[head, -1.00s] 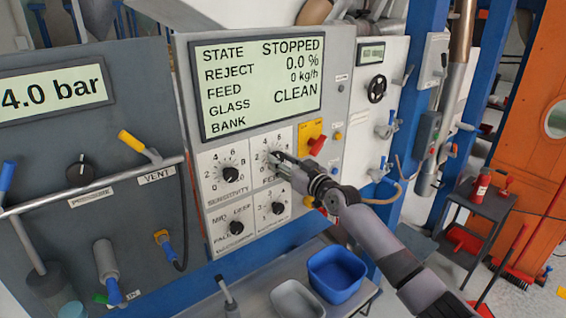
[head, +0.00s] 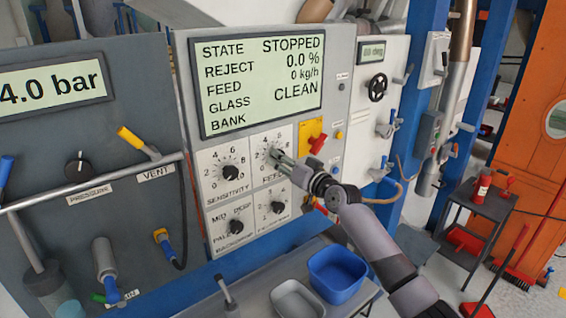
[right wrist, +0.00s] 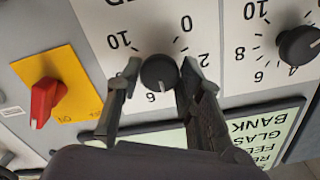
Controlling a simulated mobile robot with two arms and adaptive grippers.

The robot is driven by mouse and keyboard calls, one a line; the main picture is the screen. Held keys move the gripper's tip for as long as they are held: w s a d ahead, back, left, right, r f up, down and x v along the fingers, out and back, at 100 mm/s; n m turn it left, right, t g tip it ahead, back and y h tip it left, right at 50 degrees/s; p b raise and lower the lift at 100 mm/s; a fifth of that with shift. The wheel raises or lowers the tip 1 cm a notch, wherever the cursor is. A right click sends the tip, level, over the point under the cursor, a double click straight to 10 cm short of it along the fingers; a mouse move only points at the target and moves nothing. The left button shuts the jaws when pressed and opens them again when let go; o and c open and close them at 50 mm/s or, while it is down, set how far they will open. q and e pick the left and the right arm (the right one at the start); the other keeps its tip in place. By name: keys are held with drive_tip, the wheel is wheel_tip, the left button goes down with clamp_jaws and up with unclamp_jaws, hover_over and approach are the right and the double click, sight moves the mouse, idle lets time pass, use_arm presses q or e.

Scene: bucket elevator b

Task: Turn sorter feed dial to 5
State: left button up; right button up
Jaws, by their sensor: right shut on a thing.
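The feed dial is a round black knob (right wrist: 159,73) on a white plate with a number scale; 0, 2, 6 and 10 can be read around it in the right wrist view, which is turned nearly upside down. My right gripper (right wrist: 160,67) is shut on the knob, one finger on each side. In the head view my right gripper (head: 277,156) reaches the feed plate (head: 262,141) from the right and hides most of the knob. My left gripper is not in view.
The panel display (head: 262,80) reads STOPPED, 0.0 % and 0 kg/h. The sensitivity dial (head: 229,173) is left of the feed dial, with two more dials below. A red switch (right wrist: 43,102) on a yellow plate sits close beside. A blue bin (head: 337,278) stands below.

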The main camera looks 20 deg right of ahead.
drive_tip(key=o, duration=1.2)
drive_tip(key=shift+c, duration=0.2)
drive_tip(key=v, duration=1.2)
